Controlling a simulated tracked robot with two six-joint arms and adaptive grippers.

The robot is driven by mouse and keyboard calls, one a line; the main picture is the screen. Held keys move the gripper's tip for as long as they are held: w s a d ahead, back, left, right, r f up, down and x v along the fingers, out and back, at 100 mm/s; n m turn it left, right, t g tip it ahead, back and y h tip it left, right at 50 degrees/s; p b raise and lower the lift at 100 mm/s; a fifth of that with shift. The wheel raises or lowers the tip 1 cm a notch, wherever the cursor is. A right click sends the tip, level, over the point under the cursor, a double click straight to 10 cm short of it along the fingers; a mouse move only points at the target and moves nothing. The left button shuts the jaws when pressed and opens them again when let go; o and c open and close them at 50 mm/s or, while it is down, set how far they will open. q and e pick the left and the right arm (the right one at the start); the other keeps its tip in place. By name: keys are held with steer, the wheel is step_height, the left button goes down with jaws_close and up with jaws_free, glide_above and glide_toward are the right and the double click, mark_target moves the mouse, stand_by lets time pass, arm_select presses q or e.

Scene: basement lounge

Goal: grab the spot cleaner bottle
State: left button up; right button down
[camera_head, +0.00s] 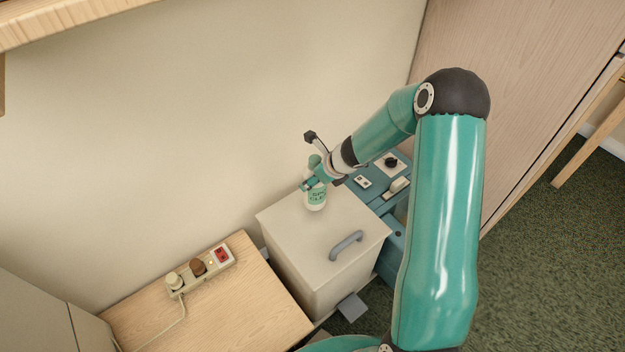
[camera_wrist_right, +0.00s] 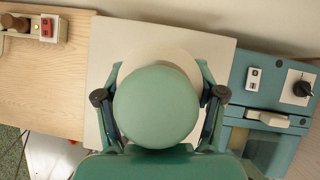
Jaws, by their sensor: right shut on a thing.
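The spot cleaner bottle (camera_head: 316,197) is white with a green label and a green cap, and it stands upright on or just above the pale lid of a box near the wall. My right gripper (camera_head: 315,178) is shut on its upper part. In the right wrist view the round green top of the bottle (camera_wrist_right: 156,106) fills the space between the two fingers of the right gripper (camera_wrist_right: 158,100). From these views I cannot tell whether the bottle's base touches the lid. My left gripper is not in view.
The box (camera_head: 300,245) has a grey handle (camera_head: 346,245) on its lid. A teal unit (camera_head: 372,187) with a knob and switches stands to its right. A wooden surface (camera_head: 240,310) on the left carries a power strip (camera_head: 203,268) with plugs. The wall is close behind.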

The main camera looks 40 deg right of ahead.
step_height(320, 180, up, 24)
steer(key=p, duration=2.1)
